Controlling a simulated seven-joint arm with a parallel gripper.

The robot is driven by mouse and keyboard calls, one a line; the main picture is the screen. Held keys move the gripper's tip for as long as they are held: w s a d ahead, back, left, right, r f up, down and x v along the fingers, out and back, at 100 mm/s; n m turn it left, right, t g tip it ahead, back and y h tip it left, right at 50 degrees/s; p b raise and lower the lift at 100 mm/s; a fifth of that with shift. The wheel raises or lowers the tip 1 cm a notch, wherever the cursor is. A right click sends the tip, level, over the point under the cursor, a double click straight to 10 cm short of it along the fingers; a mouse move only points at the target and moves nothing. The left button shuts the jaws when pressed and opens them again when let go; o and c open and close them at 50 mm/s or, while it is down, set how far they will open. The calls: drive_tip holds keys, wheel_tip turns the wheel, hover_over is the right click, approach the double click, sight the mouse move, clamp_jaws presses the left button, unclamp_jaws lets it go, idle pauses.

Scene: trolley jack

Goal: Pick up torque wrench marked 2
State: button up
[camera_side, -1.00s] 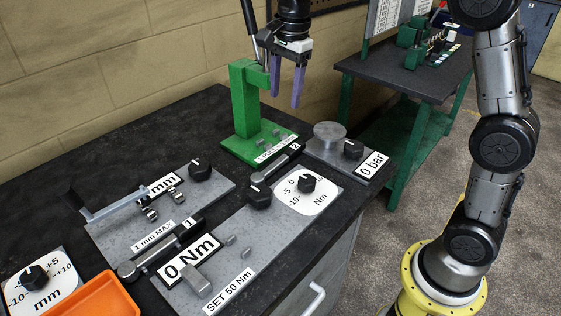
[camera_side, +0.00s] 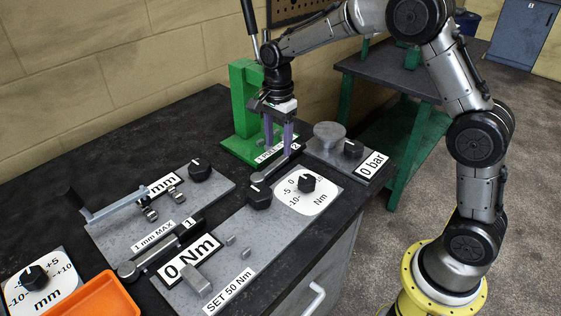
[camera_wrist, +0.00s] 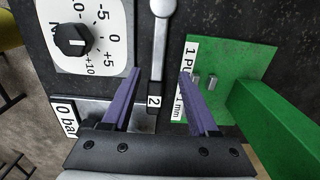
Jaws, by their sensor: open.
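The torque wrench marked 2 (camera_side: 278,170) lies on the dark bench top between the green press and the grey plate with the Nm dial. In the wrist view the wrench (camera_wrist: 158,50) runs lengthwise, with its round head at the top and its "2" label near my gripper. My gripper (camera_side: 279,150) points down over the labelled end. In the wrist view the purple fingers of my gripper (camera_wrist: 160,72) are open, one on each side of the wrench, with gaps. I cannot tell how far the fingertips are above the bench.
The green press (camera_side: 245,100) stands close behind my gripper. The Nm dial plate (camera_side: 308,191) and the 0 bar gauge plate (camera_side: 336,148) lie close in front and right. Torque wrench 1 (camera_side: 160,250) lies further left, near an orange tray (camera_side: 95,298).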

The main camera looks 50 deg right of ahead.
sight(280, 159)
drive_tip(key=f, duration=0.4)
drive_tip(key=shift+s+d+f, duration=0.2)
drive_tip(key=shift+f, duration=0.2)
clamp_jaws()
drive_tip(key=shift+r, duration=0.15)
idle(0.9)
